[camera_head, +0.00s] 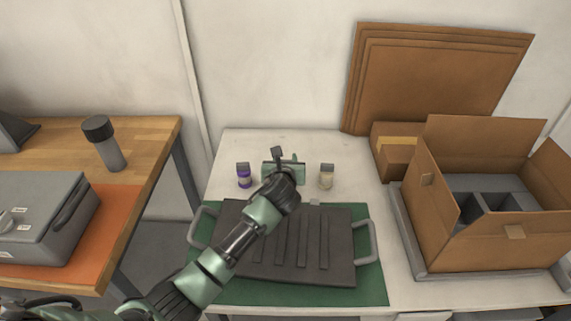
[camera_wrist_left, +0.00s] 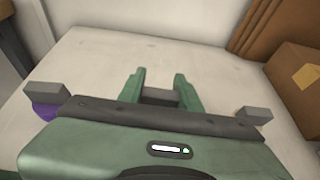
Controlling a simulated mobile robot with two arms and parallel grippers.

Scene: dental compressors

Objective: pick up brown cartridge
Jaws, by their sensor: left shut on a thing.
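My left gripper (camera_head: 284,166) reaches over the white table beyond the dark ribbed tray. In the left wrist view its two green fingers (camera_wrist_left: 160,92) are shut on a cartridge with a dark grey cap (camera_wrist_left: 160,96). The cartridge's body is hidden, so its brown colour cannot be confirmed. A purple cartridge (camera_head: 244,176) stands to its left and a cream cartridge (camera_head: 326,178) to its right, both upright with grey caps and apart from the gripper. My right gripper is not in view.
The dark tray (camera_head: 330,245) with two handles lies on a green mat (camera_head: 375,290). An open cardboard box (camera_head: 480,245) with grey dividers stands at right, beside a small carton (camera_head: 393,165). Flat cardboard (camera_head: 430,85) leans on the wall. A wooden bench (camera_head: 155,150) holds a grey case (camera_head: 45,220).

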